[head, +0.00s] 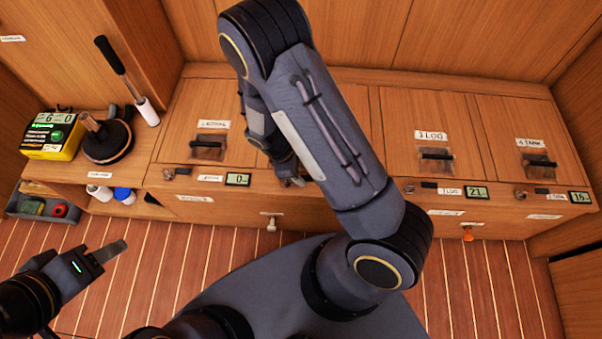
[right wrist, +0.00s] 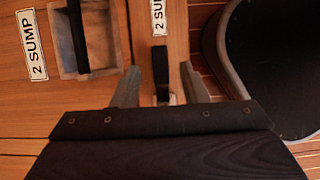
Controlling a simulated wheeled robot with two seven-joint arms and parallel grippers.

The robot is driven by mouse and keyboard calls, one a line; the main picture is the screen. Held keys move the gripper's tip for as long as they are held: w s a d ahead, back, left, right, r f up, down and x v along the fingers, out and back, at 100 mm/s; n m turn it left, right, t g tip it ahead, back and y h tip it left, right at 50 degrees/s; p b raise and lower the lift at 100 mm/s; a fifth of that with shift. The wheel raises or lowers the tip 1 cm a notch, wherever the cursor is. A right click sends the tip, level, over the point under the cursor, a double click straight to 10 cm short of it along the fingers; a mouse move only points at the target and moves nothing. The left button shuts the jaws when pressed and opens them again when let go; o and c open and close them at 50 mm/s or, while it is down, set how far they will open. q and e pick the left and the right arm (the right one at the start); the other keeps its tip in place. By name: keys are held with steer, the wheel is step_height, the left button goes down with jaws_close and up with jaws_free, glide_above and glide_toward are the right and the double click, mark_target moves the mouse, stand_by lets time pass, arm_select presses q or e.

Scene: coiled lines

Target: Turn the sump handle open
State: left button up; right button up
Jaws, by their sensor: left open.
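The sump handle, a short dark lever (right wrist: 160,62), shows in the right wrist view beside a small "2 SUMP" label (right wrist: 158,18). My right gripper (right wrist: 160,69) is open, with one finger on each side of the lever and a gap on both sides. In the head view my right arm covers most of the sump section, and the handle cannot be made out clearly there. My left gripper (head: 118,249) is open and empty over the floor at the lower left, away from the lockers.
A recessed pull (right wrist: 76,36) lies beside a larger "2 SUMP" label (right wrist: 32,45). Other lockers carry small displays (head: 476,192). The plank floor (head: 160,275) is clear.

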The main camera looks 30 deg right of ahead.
steer(key=shift+s+d+f, duration=0.15)
steer(key=shift+d+f, duration=0.1)
steer(key=shift+f, duration=0.4)
jaws_close()
